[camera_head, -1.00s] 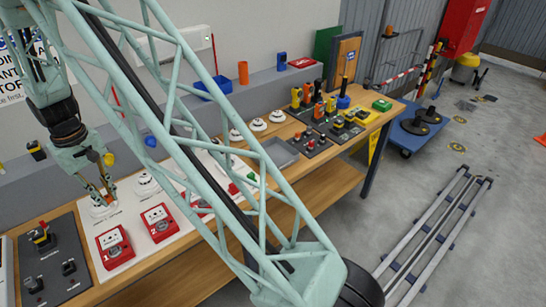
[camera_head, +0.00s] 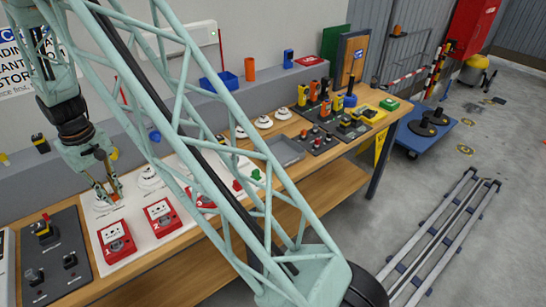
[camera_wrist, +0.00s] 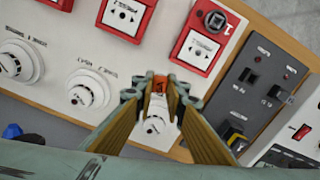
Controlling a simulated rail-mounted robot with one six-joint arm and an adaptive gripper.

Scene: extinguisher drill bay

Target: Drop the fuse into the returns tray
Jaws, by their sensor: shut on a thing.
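My gripper (camera_head: 112,194) is low over the left part of the bench, above the white panel. In the wrist view its two tan fingers (camera_wrist: 160,92) are closed around a small orange-red piece, which I take to be the fuse (camera_wrist: 160,83). A shallow grey tray (camera_head: 287,152), probably the returns tray, lies on the bench farther right, beyond my arm's lattice link. No label on it is readable.
White round detectors (camera_wrist: 88,92) and red call points (camera_head: 115,242) are mounted on the panel close to my gripper. A dark switch panel (camera_head: 55,262) lies left. A blue bin (camera_head: 220,82) stands on the back ledge. Several upright handled items (camera_head: 313,92) stand right of the tray.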

